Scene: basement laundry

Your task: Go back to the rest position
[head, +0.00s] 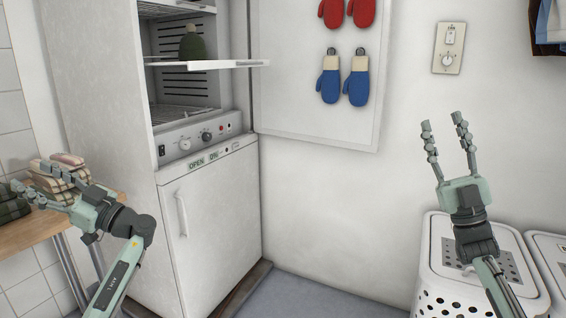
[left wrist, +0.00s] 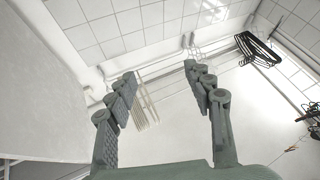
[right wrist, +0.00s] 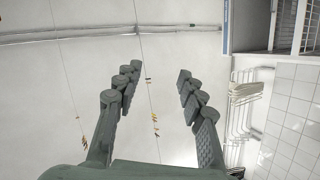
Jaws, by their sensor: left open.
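My left gripper (head: 24,175) is at the lower left of the head view, in front of a stack of folded cloths on a wooden table. Its two fingers are spread; the left wrist view (left wrist: 160,74) shows nothing between them. My right gripper (head: 442,122) is raised at the right of the head view, above a white hamper and in front of the bare wall. Its fingers point up and stand apart; the right wrist view (right wrist: 158,72) shows it empty. Both wrist cameras look up towards the ceiling.
A white cabinet (head: 215,210) has its upper door open, with a dark green item (head: 192,45) on a pulled-out shelf (head: 215,64). Folded cloths (head: 68,160) lie on the wooden table (head: 30,232). A white hamper (head: 436,262) stands below my right arm. Mittens (head: 357,88) hang on the door.

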